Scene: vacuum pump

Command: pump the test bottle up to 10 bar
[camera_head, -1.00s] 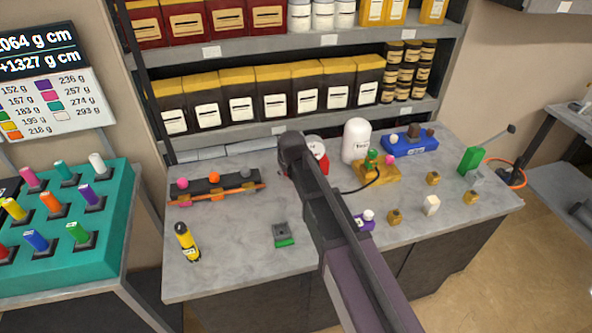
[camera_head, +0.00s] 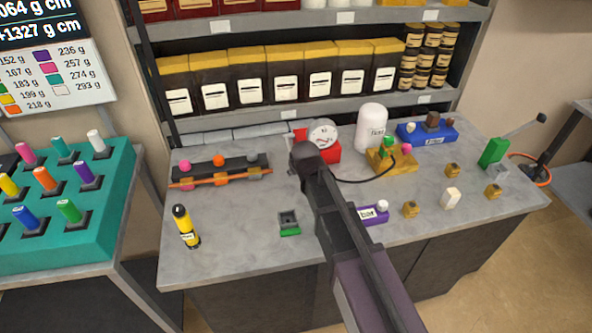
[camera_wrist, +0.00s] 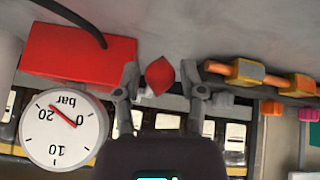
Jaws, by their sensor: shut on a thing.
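The white test bottle (camera_head: 371,128) stands upright at the back of the grey bench. Left of it is a red box (camera_head: 329,153) with a round white gauge (camera_head: 323,134). In the wrist view the red box (camera_wrist: 65,58) and gauge (camera_wrist: 63,145) are upside down. A black hose (camera_wrist: 75,18) runs from the box. My gripper (camera_wrist: 163,88) is shut on a small red pointed piece (camera_wrist: 160,76) between its fingers. In the head view my arm hides the fingers.
A yellow block (camera_head: 391,163) with coloured knobs stands by the bottle. A purple block (camera_head: 372,215) marked bar lies right of my arm. A black rack (camera_head: 225,168), yellow bottle (camera_head: 185,226) and small green-edged block (camera_head: 289,222) are left. Bare bench lies between them.

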